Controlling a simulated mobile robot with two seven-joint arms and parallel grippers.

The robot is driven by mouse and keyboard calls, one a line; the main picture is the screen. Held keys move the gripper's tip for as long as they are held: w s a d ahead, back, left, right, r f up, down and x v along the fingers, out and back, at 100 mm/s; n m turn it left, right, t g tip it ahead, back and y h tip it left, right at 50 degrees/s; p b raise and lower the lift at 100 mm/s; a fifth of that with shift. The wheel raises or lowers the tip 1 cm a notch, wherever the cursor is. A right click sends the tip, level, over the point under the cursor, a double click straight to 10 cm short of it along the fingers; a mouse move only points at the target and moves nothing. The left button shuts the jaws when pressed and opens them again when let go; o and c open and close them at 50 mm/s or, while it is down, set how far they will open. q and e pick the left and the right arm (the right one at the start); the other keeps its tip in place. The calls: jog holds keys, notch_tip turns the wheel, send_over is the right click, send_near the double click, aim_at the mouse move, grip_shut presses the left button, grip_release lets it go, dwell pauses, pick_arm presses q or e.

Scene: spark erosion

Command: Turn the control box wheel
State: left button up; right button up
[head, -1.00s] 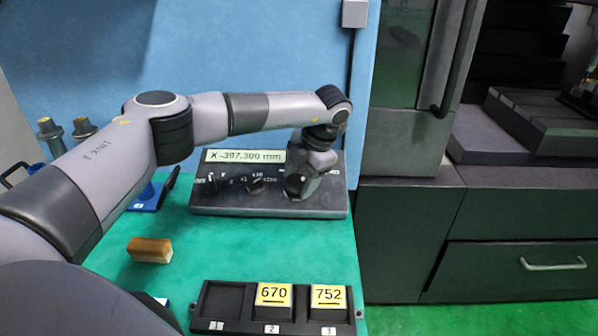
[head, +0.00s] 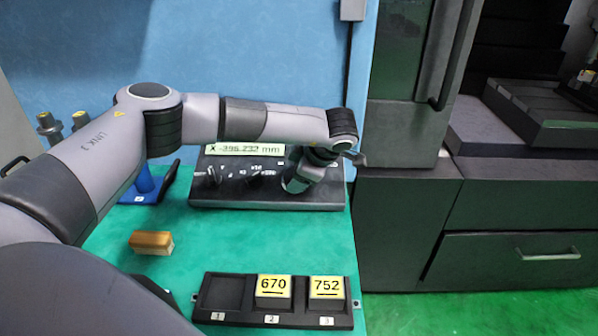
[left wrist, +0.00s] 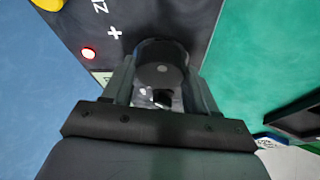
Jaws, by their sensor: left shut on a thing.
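The dark control box (head: 225,190) stands at the back of the green table. Its display (head: 245,149) reads about X -396.232 mm, with small knobs (head: 213,176) below it. My left gripper (head: 300,186) reaches down over the right part of the box, and the arm hides most of the wheel in the head view. In the left wrist view the round dark wheel (left wrist: 161,62) sits between the two fingers of my left gripper (left wrist: 160,85), which is shut on it. My right gripper is not in view.
A black tray (head: 228,314) at the front holds two blocks marked 670 (head: 273,288) and 752 (head: 326,290); its slot 1 is empty. A brown block (head: 152,242) lies at left. A blue holder (head: 147,188) stands behind it. Dark machine cabinets (head: 410,230) are at right.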

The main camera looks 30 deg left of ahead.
pick_arm(q)
jog(key=shift+m, duration=0.6)
jog(key=o, duration=1.1)
jog(key=shift+c, duration=0.2)
jog(key=b+v, duration=0.1)
jog(key=v, duration=0.6)
jog(key=shift+s+d, duration=0.15)
